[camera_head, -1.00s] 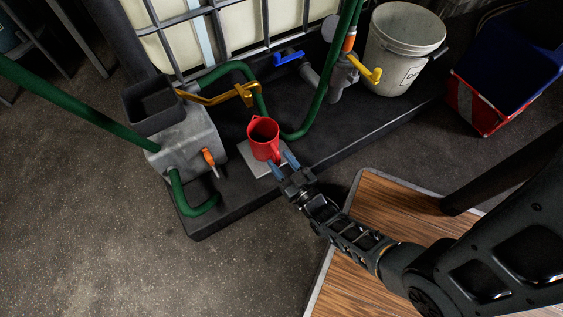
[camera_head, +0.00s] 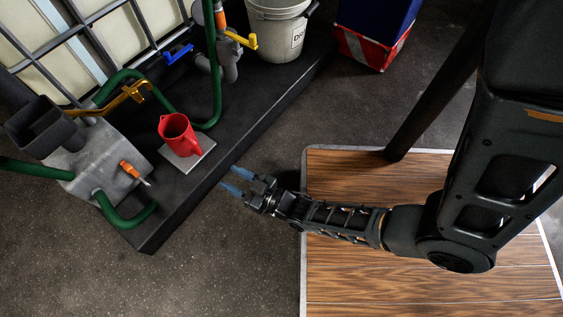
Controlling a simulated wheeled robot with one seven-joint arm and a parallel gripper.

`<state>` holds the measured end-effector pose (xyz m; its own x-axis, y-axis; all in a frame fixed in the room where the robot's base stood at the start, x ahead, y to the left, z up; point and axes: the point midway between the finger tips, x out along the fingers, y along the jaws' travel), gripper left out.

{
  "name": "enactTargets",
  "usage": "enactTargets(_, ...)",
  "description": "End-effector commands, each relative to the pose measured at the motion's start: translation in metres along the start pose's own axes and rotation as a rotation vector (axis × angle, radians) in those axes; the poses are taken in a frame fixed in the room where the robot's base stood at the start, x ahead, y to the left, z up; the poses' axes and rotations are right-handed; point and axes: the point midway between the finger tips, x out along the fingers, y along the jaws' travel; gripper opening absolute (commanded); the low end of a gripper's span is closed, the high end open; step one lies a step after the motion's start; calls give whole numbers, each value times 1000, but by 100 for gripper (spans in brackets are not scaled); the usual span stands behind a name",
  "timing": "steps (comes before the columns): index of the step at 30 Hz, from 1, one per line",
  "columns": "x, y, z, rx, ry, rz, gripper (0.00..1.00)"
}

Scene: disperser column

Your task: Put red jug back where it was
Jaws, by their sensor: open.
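The red jug (camera_head: 175,132) stands upright on a small grey square plate (camera_head: 188,154) on the black platform. Its handle side faces the front right. My gripper (camera_head: 234,182) is open and empty, its two blue fingertips apart. It is in front and to the right of the jug, clear of it, near the platform's front edge. Nothing hides the jug.
A grey metal box with green hoses (camera_head: 98,160) and an orange-handled tool (camera_head: 133,171) is left of the jug. A white bucket (camera_head: 277,30) stands at the back. A wood-topped table (camera_head: 420,270) is at right.

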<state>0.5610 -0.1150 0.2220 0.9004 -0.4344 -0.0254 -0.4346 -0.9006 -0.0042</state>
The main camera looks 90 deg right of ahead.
Motion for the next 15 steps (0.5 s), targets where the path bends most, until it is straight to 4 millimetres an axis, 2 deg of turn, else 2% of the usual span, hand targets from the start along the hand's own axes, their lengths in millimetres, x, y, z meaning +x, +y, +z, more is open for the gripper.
enactTargets(1,-21,-9,-12,0,-17,-33,46)
enactTargets(3,-45,-18,-31,-1,-42,-74,46)
enactTargets(8,-94,-32,-85,-10,-94,-167,46)
enactTargets(11,-121,-36,-126,-19,-127,-225,46)
enactTargets(15,-152,-39,-190,-35,-172,-307,46)
